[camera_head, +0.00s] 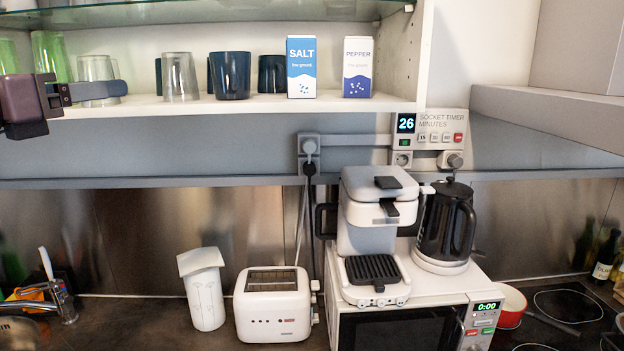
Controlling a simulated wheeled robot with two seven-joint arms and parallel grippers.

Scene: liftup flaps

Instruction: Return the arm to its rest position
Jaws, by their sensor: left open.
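My left gripper (92,92) comes in at the left edge, at the height of the lower shelf of the open wall cabinet (270,105). It is open and nothing shows between its fingers. Its fingers point right, in front of a clear glass (97,70) and partly covering it. My right gripper is not in view. No cabinet flap can be made out in this view.
The shelf also holds green glasses (50,55), another glass (180,78), dark mugs (230,76), and salt (301,68) and pepper (357,68) boxes. Below stand a toaster (272,308), coffee machine (377,225), kettle (446,222) and microwave (400,325). Space before the cabinet's middle is clear.

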